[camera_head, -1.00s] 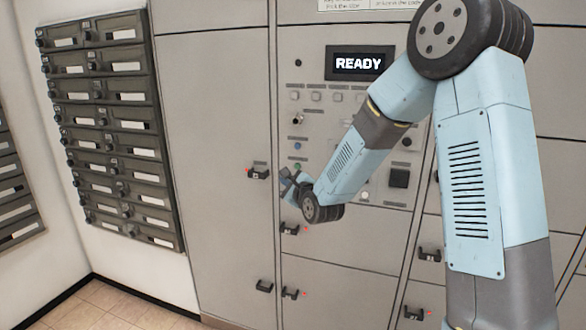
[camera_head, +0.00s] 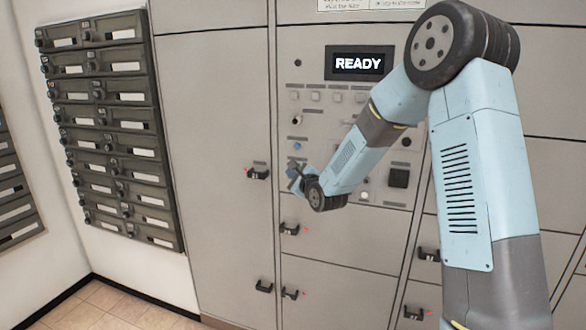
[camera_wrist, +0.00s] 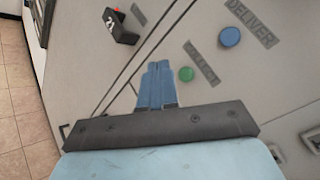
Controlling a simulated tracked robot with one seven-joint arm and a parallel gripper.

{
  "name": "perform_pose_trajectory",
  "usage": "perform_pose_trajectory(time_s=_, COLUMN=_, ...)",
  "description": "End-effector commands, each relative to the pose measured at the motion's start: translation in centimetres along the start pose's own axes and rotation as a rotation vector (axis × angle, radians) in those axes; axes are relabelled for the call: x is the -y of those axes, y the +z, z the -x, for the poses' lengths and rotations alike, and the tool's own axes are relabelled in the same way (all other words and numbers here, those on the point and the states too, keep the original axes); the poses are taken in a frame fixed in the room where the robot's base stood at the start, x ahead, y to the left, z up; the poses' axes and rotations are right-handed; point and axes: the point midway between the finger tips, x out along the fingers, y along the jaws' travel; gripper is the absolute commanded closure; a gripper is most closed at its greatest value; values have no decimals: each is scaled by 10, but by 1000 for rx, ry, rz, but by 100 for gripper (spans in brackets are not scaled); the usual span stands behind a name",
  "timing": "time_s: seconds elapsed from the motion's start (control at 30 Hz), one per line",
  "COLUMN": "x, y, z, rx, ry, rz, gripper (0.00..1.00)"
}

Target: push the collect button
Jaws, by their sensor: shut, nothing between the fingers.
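The green button (camera_wrist: 186,74) is in the wrist view, beside a label that seems to read COLLECT (camera_wrist: 202,62). My gripper (camera_wrist: 158,66) is shut and empty, its blue fingertips just left of the green button. I cannot tell whether they touch the panel. In the head view my gripper (camera_head: 294,174) is in front of the lower left of the control panel and hides the green button.
A blue button (camera_wrist: 230,36) beside the DELIVER label is above right of the green one; it also shows in the head view (camera_head: 297,146). A black latch (camera_wrist: 120,28) with a red light is at upper left. A screen (camera_head: 360,63) reads READY.

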Motion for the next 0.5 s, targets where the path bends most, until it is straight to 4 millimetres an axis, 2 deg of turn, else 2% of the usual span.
perform_pose_trajectory(time_s=0.2, x=10, y=-10, z=-14, rx=-1, ry=-1, rz=-1, gripper=100)
perform_pose_trajectory(time_s=0.5, x=14, y=-14, z=-19, rx=0, ry=1, rz=0, gripper=100)
